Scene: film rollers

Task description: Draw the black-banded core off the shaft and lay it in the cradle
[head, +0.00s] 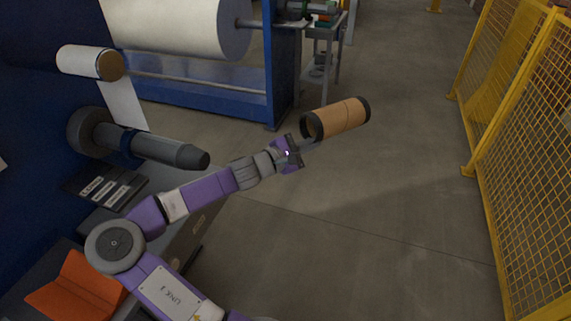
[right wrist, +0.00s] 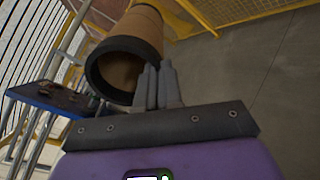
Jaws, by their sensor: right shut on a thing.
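The black-banded core (head: 338,118) is a brown hollow tube with a black band at each end. It is off the shaft, in the air over the open floor, tilted with its far end up. My right gripper (head: 309,142) is shut on its near end. In the right wrist view, the fingers (right wrist: 157,85) close at the rim of the core (right wrist: 140,32), whose hollow end faces the camera. The grey shaft (head: 155,148) juts bare from the blue machine at left. An orange V-shaped cradle (head: 75,288) sits at lower left, empty. My left gripper is out of view.
A small white roll (head: 85,61) with a hanging web is above the shaft. A large white roll (head: 180,25) sits in a blue frame (head: 215,98) behind. Yellow mesh fencing (head: 525,120) lines the right. The floor (head: 370,215) between is clear.

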